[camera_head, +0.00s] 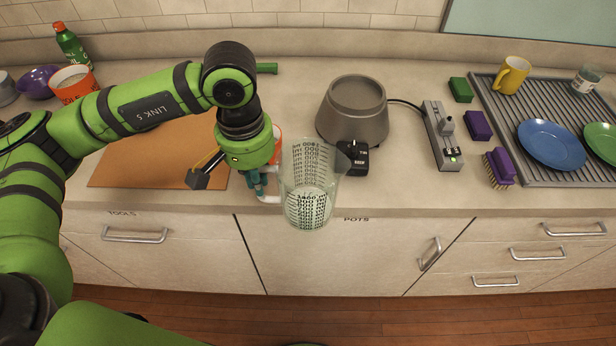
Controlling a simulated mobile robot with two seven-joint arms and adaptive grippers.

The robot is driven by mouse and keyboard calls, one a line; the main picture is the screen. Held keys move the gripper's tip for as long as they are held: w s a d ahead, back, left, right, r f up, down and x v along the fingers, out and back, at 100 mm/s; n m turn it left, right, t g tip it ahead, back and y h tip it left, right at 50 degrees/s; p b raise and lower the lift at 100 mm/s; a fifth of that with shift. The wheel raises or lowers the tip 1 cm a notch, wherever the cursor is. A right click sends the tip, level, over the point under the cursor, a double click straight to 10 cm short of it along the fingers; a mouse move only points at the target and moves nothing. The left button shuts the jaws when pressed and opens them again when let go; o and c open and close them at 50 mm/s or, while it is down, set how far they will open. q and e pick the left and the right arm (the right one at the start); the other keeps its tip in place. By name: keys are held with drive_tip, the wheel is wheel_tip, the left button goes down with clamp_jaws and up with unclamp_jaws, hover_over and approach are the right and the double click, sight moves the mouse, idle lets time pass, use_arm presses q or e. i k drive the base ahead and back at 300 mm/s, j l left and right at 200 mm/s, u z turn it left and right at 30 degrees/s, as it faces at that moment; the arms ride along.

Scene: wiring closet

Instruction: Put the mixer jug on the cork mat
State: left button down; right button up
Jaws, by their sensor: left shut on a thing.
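The clear mixer jug (310,190) has dark printed markings and stands out over the counter's front edge in the picture. My left gripper (265,192) is shut on the jug's pale handle, at the jug's left side. The jug looks roughly upright; I cannot tell its exact height. The brown cork mat (125,172) lies on the counter to the left, partly hidden under my left arm. The gripper and jug are to the right of the mat. My right gripper is not in view.
A grey mixer base (352,112) stands behind the jug, with a black plug block (355,158) beside it. A power strip (443,135) and a ribbed drainer (540,105) with plates are at right. An orange pot (73,84) and purple bowl (38,82) stand at back left.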

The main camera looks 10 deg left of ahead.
sight(191, 141)
drive_tip(key=k+j, duration=0.1)
drive_tip(key=j, duration=0.3)
drive_tip(key=k+j, duration=0.1)
drive_tip(key=j, duration=0.75)
drive_tip(key=i+j, duration=0.3)
drive_tip(key=i, duration=0.2)
drive_tip(key=u, duration=0.05)
